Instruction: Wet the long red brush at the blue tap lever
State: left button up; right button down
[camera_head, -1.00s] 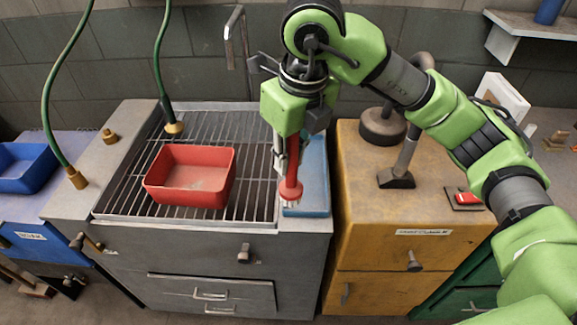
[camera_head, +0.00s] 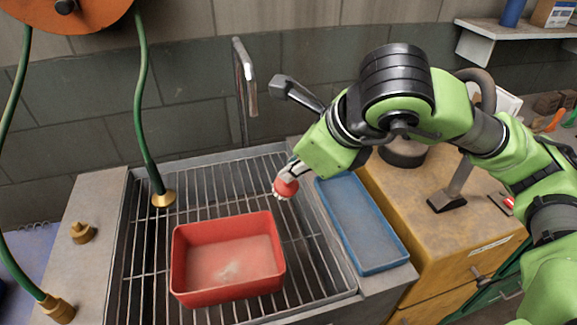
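My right gripper (camera_head: 292,171) is shut on the red brush (camera_head: 286,187) and holds it above the right part of the grate. Only the round red head with pale bristles shows; the handle is hidden behind the gripper and wrist. A grey bent tap pipe (camera_head: 246,78) rises at the back of the sink, left of and behind the brush, apart from it. A dark lever-like part (camera_head: 297,93) sticks out beside it. I cannot make out a blue lever. My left gripper is not in view.
A red basin (camera_head: 178,258) sits on the metal grate (camera_head: 145,262). An empty blue tray (camera_head: 362,222) lies on the ledge to the right. A green hose (camera_head: 142,110) with a brass end hangs at left. A yellow cabinet (camera_head: 450,235) stands at right.

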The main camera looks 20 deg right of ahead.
jog(key=shift+w+d, duration=0.2)
jog(key=shift+w, duration=0.35)
jog(key=shift+w+f, duration=0.1)
jog(key=shift+w, duration=0.3)
jog(key=w, duration=0.1)
jog(key=w+a+p, duration=0.1)
jog(key=w, duration=0.1)
jog(key=shift+w+a+f, duration=0.15)
jog(key=shift+f, duration=0.2)
jog(key=shift+w+a+f+p, duration=0.1)
jog(key=shift+w+p, duration=0.1)
jog(key=shift+w, duration=0.2)
jog(key=shift+w+a+f+p, duration=0.1)
jog(key=shift+w+p, duration=0.1)
jog(key=shift+w, duration=0.2)
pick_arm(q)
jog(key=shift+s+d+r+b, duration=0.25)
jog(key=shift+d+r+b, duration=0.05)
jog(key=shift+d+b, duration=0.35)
pick_arm(e)
jog(key=w+a+f, duration=0.1)
jog(key=w, duration=0.5)
jog(key=shift+w+a+f, duration=0.2)
jog(key=shift+w+a, duration=0.05)
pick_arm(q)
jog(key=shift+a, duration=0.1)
